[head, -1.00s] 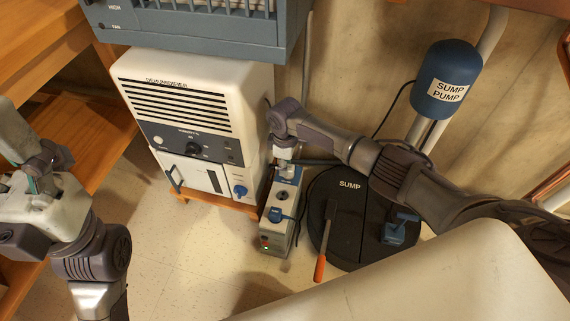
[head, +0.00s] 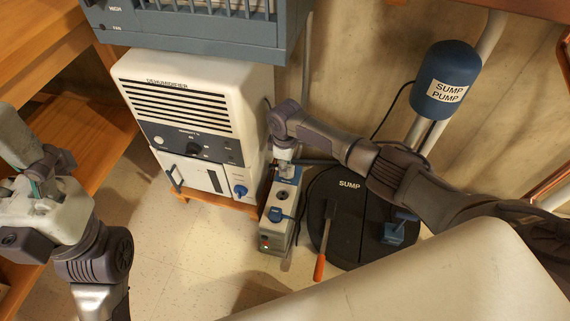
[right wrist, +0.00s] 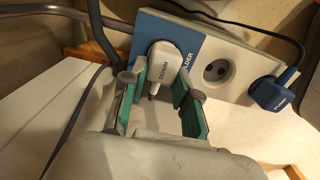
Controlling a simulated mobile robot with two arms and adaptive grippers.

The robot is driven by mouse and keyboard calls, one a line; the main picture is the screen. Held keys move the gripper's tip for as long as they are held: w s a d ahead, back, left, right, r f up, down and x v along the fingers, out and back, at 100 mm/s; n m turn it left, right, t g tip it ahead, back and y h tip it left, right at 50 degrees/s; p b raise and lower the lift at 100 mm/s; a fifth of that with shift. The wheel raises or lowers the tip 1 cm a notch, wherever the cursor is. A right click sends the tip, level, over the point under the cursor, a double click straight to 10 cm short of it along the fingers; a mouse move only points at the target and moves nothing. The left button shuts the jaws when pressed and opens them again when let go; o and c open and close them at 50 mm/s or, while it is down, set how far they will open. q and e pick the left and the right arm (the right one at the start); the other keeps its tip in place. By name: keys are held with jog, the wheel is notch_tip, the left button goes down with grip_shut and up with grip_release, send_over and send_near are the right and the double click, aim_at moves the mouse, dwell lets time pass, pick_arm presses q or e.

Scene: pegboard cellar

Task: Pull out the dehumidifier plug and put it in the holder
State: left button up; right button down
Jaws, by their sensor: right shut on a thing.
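The white dehumidifier plug (right wrist: 166,64), with dark lettering, is at the blue holder section (right wrist: 203,47) of the power strip (head: 278,229). My right gripper (right wrist: 158,98) is shut on the plug, its green pads on either side. I cannot tell how deep the plug sits in the holder. An empty round socket (right wrist: 217,72) is beside the holder. In the head view my right gripper (head: 284,168) hides the plug. My left gripper (head: 35,185) is at the left edge, away from the strip; its opening is unclear. The white dehumidifier (head: 190,100) stands left of the strip.
A blue pump plug (right wrist: 272,92) is in the strip's end, with a dark cord. The black sump lid (head: 345,220) lies at right, with an orange-handled tool (head: 320,267) at its edge. The blue sump pump (head: 447,80) is behind. Floor in front is clear.

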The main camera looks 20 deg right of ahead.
jog(key=shift+r, duration=0.1)
jog(key=shift+c, duration=1.5)
grip_release()
